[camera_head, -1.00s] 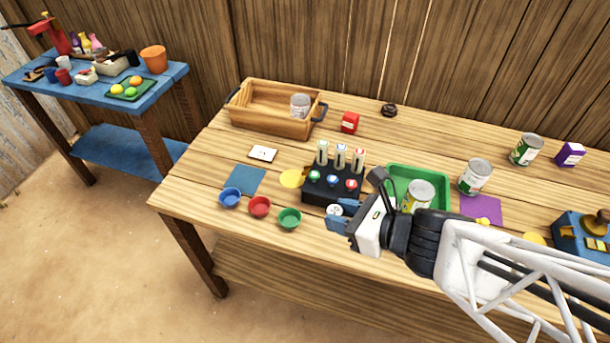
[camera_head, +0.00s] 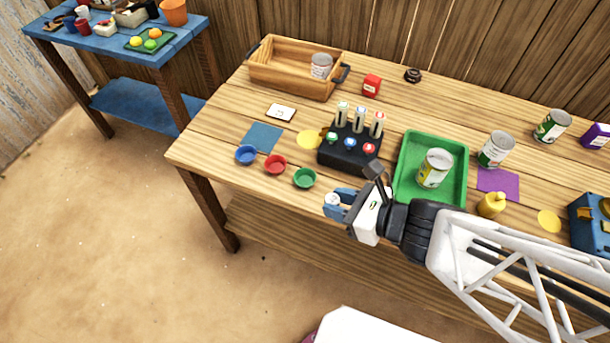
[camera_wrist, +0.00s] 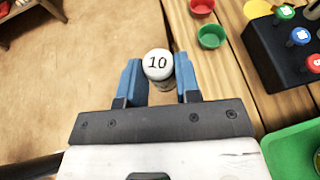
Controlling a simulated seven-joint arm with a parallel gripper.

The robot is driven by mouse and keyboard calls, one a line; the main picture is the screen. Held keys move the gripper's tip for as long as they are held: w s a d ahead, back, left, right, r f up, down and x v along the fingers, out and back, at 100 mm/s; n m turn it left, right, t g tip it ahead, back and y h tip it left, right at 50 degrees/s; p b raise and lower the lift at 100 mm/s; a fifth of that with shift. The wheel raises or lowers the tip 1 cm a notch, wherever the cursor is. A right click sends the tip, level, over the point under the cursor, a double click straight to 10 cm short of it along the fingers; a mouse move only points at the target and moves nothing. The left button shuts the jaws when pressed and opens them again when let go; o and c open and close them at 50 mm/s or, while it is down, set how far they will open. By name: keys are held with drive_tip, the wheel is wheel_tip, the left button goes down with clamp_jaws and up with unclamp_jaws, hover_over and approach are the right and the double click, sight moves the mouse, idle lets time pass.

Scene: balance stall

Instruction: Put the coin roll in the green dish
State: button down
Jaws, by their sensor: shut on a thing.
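My gripper (camera_head: 338,204) is shut on a white coin roll (camera_wrist: 157,65) with "10" on its top end; its blue fingers stand on both sides of the roll. The roll also shows small at the fingertips in the head view (camera_head: 332,199). The green dish (camera_head: 304,178) is a small round bowl near the table's front edge, empty, to the left of my gripper and a little farther back. In the wrist view the green dish (camera_wrist: 211,37) is up and right of the roll, apart from it.
A red dish (camera_head: 275,164) and a blue dish (camera_head: 246,154) stand left of the green one. A black block (camera_head: 345,158) with colored knobs and tubes stands behind my gripper. A green tray (camera_head: 405,180) holds a can (camera_head: 435,168).

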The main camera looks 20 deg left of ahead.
wheel_tip(320, 180, down, 7)
drive_tip(key=shift+r, duration=0.2)
drive_tip(key=shift+w+a, duration=0.1)
drive_tip(key=shift+w, duration=0.05)
idle(0.3)
hover_over(310, 184)
drive_tip(key=shift+f, duration=0.75)
drive_tip(key=shift+f, duration=0.1)
drive_tip(key=shift+f, duration=1.65)
drive_tip(key=shift+f, duration=0.15)
drive_tip(key=c, duration=0.8)
unclamp_jaws()
